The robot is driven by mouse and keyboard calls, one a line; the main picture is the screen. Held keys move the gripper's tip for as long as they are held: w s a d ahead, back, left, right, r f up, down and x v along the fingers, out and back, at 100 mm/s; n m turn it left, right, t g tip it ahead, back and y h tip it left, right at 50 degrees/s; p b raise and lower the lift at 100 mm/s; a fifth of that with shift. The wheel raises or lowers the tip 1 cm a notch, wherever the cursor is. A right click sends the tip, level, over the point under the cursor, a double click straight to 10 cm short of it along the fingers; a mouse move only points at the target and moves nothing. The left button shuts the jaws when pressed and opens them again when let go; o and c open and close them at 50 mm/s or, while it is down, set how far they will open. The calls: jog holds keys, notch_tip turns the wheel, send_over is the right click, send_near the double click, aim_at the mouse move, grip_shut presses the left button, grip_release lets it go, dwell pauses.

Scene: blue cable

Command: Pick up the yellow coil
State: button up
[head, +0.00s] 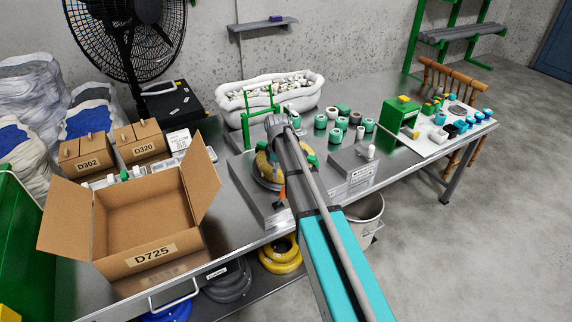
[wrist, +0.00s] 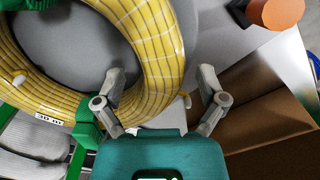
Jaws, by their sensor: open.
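A yellow coil (wrist: 155,50) with lighter bands fills the upper left of the wrist view. It lies around a grey disk (wrist: 75,50), with green parts against it. In the head view the yellow coil (head: 263,164) sits on the grey machine on the bench, partly hidden by my arm. My gripper (wrist: 162,88) is open. In the wrist view its left finger overlaps the coil's inner edge and its right finger is outside the coil, with the coil's lower right part between them. I cannot tell whether either finger touches it. My arm hides the fingers in the head view.
An open cardboard box D725 (head: 150,222) stands left of the machine. Green and white spools (head: 335,132) stand behind it to the right. Another yellow coil (head: 281,252) lies on the shelf below. A grey block (head: 352,160) stands right of my arm.

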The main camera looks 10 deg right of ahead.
jog(key=shift+f+b, duration=0.75)
jog(key=shift+f, duration=0.25)
grip_shut()
